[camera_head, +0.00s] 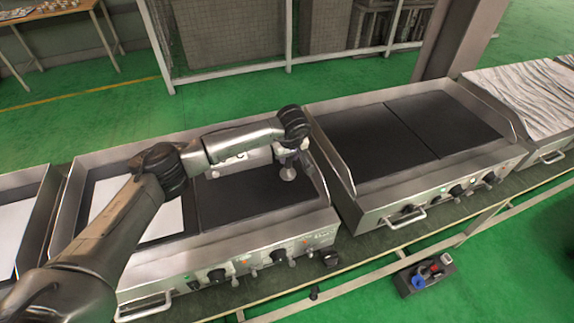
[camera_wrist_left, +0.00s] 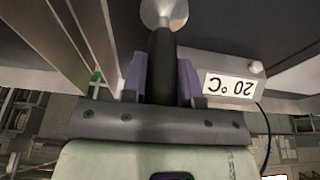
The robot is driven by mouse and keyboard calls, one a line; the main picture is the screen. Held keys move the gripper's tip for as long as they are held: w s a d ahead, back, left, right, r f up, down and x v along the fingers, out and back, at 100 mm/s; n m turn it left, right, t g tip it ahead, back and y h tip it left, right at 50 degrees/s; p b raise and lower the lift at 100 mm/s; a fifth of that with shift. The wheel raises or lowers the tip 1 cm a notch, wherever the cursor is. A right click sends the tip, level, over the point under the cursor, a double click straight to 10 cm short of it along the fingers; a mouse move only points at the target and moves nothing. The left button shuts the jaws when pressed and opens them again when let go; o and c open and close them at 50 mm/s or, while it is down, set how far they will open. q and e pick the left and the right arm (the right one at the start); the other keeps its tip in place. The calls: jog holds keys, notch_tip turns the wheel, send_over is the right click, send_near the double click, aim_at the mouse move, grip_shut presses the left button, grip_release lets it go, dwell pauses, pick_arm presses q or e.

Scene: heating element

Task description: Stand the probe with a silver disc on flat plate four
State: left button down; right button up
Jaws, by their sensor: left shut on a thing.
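My left gripper (camera_head: 288,152) is shut on the probe, above the right rear part of the dark plate (camera_head: 238,194) on the middle griddle. The probe's silver disc (camera_head: 288,174) shows below the gripper; I cannot tell whether it touches the plate. In the left wrist view, the purple fingers (camera_wrist_left: 162,80) hold the probe's dark handle (camera_wrist_left: 162,60), with the silver disc (camera_wrist_left: 164,12) at its far end. A white box reading 20 °C (camera_wrist_left: 230,85) shows upside down beside the fingers. My right gripper is not in view.
A griddle with two dark plates (camera_head: 450,122) stands to the right, behind raised steel side walls (camera_head: 335,165). The middle griddle's left plate (camera_head: 160,217) is white. A rippled pale surface (camera_head: 515,95) is farther right. A small box with coloured knobs (camera_head: 425,275) lies below in front.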

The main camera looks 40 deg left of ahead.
aim_at(287, 165)
pick_arm(q)
jog(key=shift+f+b, duration=0.4)
jog(key=shift+f, duration=1.65)
jog(key=shift+a, duration=0.1)
jog(key=shift+f, duration=0.2)
jog(key=c, duration=0.9)
grip_release()
jog(key=shift+o, duration=0.2)
